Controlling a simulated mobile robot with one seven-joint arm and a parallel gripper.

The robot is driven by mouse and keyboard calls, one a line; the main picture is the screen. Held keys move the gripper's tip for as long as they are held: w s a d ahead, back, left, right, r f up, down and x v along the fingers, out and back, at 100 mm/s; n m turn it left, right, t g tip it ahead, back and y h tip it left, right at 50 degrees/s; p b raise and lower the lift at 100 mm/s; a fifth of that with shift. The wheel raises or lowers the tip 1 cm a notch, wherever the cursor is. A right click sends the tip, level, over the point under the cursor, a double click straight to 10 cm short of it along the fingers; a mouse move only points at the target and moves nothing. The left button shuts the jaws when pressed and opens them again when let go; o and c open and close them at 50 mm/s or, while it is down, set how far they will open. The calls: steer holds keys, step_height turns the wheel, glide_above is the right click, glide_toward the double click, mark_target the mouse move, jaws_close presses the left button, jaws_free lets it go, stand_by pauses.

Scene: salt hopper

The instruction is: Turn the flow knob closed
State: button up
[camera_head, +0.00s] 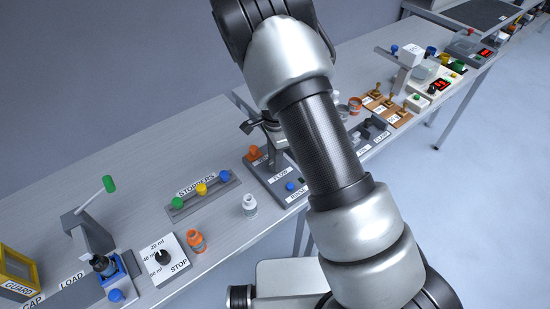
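A grey station with a plate labelled FLOW (280,175) stands on the bench, left of my arm and partly hidden behind it. A grey upright (273,153) rises from it. A dark handle-like part (250,126) sticks out to the left near its top; I cannot tell whether this is the flow knob or how far it is turned. An orange knob (254,153) is at the station's back left corner. A blue knob (290,187) is near its RINSE label. My arm crosses the middle of the view. My gripper cannot be made out.
A STOPPERS rack (207,198) with coloured knobs, a white bottle (249,205), an orange bottle (197,241) and a STOP dial box (164,259) stand to the left. More stations line the bench at the right. Bare bench (110,153) lies behind the rack.

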steer(key=shift+c, duration=1)
steer(key=shift+n, duration=0.3)
steer(key=n+b, duration=0.2)
steer(key=n, duration=0.1)
steer(key=shift+w, duration=0.1)
steer(key=n+b, duration=0.2)
steer(key=n, duration=0.3)
steer(key=shift+w+a, duration=0.1)
steer(key=n+b, duration=0.2)
steer(key=n, duration=0.2)
steer(key=shift+n, duration=0.4)
steer(key=shift+a+n+b, duration=0.15)
steer(key=shift+n+b, duration=0.45)
steer(key=shift+n, duration=1.6)
steer(key=o, duration=1)
